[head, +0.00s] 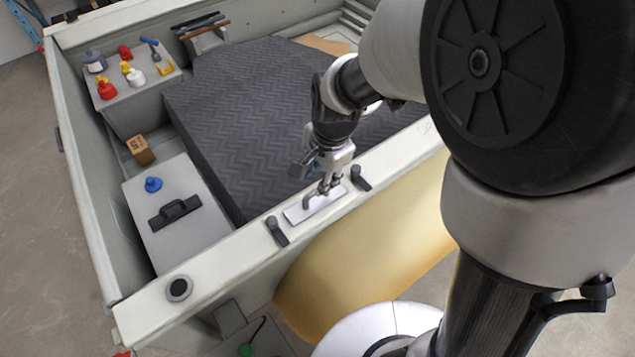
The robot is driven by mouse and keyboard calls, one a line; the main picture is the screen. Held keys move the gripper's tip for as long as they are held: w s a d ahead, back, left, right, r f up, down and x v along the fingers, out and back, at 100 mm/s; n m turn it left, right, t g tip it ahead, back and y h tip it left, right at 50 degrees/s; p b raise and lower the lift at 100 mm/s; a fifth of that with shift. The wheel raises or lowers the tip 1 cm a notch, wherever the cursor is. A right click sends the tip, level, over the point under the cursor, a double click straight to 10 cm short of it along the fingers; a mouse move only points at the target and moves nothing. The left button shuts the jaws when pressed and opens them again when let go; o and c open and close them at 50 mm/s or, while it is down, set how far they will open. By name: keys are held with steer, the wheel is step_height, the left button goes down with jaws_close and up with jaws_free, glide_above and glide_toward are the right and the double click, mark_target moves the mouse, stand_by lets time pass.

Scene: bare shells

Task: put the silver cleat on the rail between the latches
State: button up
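My gripper (325,184) points down over the near rail (224,259), between two black latches, one on the left (277,231) and one on the right (360,178). A pale flat plate (297,215) lies on the rail between the latches. The silver cleat (310,201) shows as a small grey curved piece at the fingertips, over the plate. The fingers hide part of it. I cannot tell whether they grip it, or whether it rests on the plate or hangs just above.
A dark padded deck (255,95) fills the shell's middle. A left bench holds a blue knob (153,184) and a black handle (174,212). A small brown box (140,149) sits behind it. A round black fitting (179,288) sits on the rail.

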steer(key=s+d+r+n+t, duration=0.1)
steer(key=s+d+r+n, duration=0.25)
steer(key=r, duration=0.25)
steer(key=s+d+r+n, duration=0.2)
steer(key=s+d+r, duration=0.15)
steer(key=r, duration=0.25)
steer(key=s+d+r+n+t, duration=0.1)
steer(key=s+d+n, duration=0.1)
steer(key=s, duration=0.3)
steer(key=s+d+r+n+h, duration=0.1)
steer(key=s+d+r+n, duration=0.1)
steer(key=s, duration=0.4)
steer(key=shift+s+d+r+n+t, duration=0.2)
steer(key=shift+d+n+t, duration=0.2)
steer(key=shift+n, duration=0.45)
